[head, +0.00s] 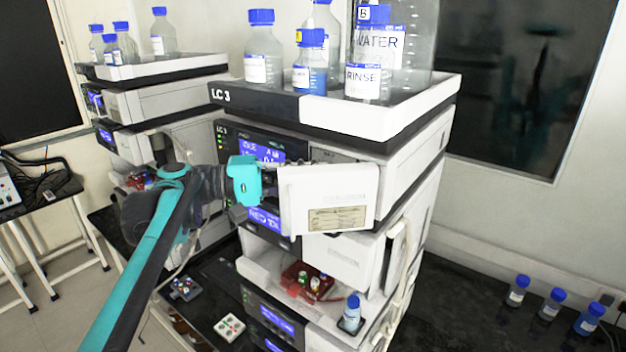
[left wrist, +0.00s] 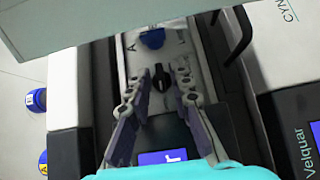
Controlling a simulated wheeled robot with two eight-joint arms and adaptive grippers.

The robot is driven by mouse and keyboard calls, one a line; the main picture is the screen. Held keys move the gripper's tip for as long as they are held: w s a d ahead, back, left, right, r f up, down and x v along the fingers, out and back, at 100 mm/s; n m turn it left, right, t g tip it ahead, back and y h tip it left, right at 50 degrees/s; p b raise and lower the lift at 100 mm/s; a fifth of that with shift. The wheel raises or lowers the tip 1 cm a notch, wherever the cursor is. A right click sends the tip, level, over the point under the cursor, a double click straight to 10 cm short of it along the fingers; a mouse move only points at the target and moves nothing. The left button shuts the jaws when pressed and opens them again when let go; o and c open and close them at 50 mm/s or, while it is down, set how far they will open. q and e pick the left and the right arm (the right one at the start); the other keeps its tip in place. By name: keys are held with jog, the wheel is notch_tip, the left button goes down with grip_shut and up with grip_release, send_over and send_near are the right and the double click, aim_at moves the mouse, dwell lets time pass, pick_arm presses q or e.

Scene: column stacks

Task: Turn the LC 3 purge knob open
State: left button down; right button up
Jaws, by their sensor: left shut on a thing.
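The LC 3 stack (head: 222,95) stands in the middle of the head view, with lit blue displays on its front. In the left wrist view the black purge knob (left wrist: 161,77) sits on the module's face, between the fingertips of my left gripper (left wrist: 160,82), which is shut on it. A blue round part (left wrist: 152,38) and a letter A lie just beyond the knob. In the head view my left gripper (head: 262,180) reaches in from the left at the pump front. Its fingertips and the knob are hidden there by the white open door panel (head: 345,187). My right gripper is not in view.
Blue-capped bottles (head: 262,50) stand in the tray (head: 400,115) on top of the stack. A second stack (head: 140,105) stands behind at the left. More bottles (head: 552,303) stand on the dark bench at the right.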

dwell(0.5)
pick_arm(q)
jog(key=c, duration=1.7)
grip_release()
jog(key=shift+w, duration=0.15)
jog(key=a, duration=0.4)
jog(key=s+a, duration=0.1)
jog(key=a, duration=0.3)
jog(key=s+a, duration=0.1)
jog(key=a, duration=0.2)
jog(key=shift+a, duration=0.4)
